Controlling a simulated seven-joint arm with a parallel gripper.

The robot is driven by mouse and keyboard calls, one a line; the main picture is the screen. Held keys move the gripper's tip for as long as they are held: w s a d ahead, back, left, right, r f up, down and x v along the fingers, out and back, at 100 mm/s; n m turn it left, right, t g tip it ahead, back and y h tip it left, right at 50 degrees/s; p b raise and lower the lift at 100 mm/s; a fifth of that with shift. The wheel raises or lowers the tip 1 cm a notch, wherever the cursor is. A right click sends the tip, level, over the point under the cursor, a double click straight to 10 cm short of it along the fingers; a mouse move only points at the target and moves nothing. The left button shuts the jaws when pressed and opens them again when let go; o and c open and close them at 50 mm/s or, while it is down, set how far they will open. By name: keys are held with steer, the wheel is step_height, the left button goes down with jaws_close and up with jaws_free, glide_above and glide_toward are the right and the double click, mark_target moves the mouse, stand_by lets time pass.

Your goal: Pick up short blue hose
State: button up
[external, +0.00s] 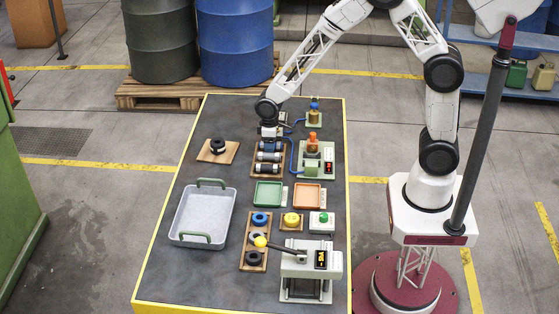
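My gripper (268,132) points down over the far part of the dark table, just above or at the far end of a wooden rack (255,173) of short cylinders. Its fingers are too small to tell whether they are open or shut. A thin blue hose (292,157) runs curved between the rack and a green unit with an orange top. A shorter piece of blue hose (299,121) shows farther back, near a unit with a blue top. I cannot tell where either hose ends, and the arm's end partly hides that area.
A grey tray with green handles (183,237) stands at the left. Green (268,183) and orange (307,203) trays lie mid-table. A lever machine (303,258), a yellow button (291,220) and a board of rings (246,236) stand nearer. The table's left rear is mostly clear.

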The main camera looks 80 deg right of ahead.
steer(key=c, duration=0.9)
steer(key=shift+r, duration=5.05)
